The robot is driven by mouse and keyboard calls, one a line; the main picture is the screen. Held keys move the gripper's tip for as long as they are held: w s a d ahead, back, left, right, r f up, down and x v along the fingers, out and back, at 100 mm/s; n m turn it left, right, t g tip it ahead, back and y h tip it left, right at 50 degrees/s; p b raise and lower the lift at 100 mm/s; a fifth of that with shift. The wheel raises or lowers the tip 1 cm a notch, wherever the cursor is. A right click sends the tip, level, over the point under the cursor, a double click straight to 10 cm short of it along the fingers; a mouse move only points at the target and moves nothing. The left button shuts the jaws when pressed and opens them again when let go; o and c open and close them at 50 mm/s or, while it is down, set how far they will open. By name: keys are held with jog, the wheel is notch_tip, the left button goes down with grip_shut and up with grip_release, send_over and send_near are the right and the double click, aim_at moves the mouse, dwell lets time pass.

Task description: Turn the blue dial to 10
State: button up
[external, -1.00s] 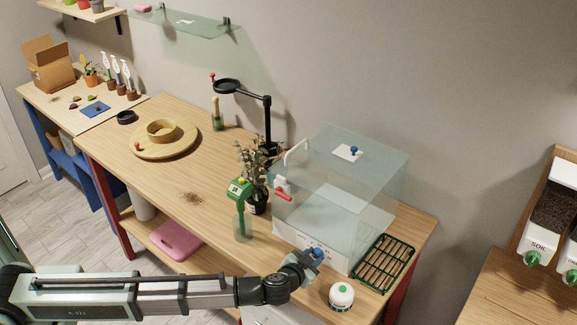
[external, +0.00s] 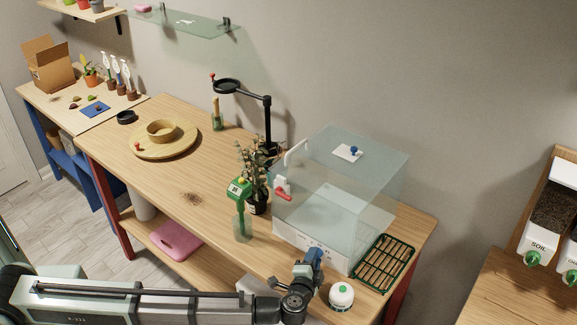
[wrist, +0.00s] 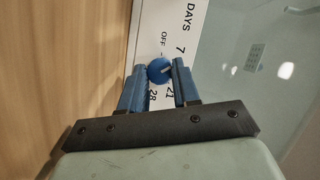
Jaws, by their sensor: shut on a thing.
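The blue dial (wrist: 159,70) is a small round knob on a white panel (wrist: 158,26) in the wrist view. The panel reads DAYS, OFF, 7, 21 and 28; some of the scale is hidden by a finger. A short pale mark on the dial seems to point right, between 7 and 21; its exact reading is unclear. My gripper (wrist: 159,84) has its blue fingers shut on the dial, one on each side. In the external view my gripper (external: 315,256) is at the front panel of the clear box (external: 345,195) and hides the dial.
A green wire rack (external: 383,263) lies to the right of the box.

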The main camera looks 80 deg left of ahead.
jog(key=shift+m, duration=0.5)
jog(key=shift+y, duration=0.3)
jog(key=o, duration=1)
jog(key=shift+o, duration=0.2)
jog(key=v, duration=1.4)
jog(key=shift+a+f, duration=0.1)
jog(key=shift+a, duration=0.05)
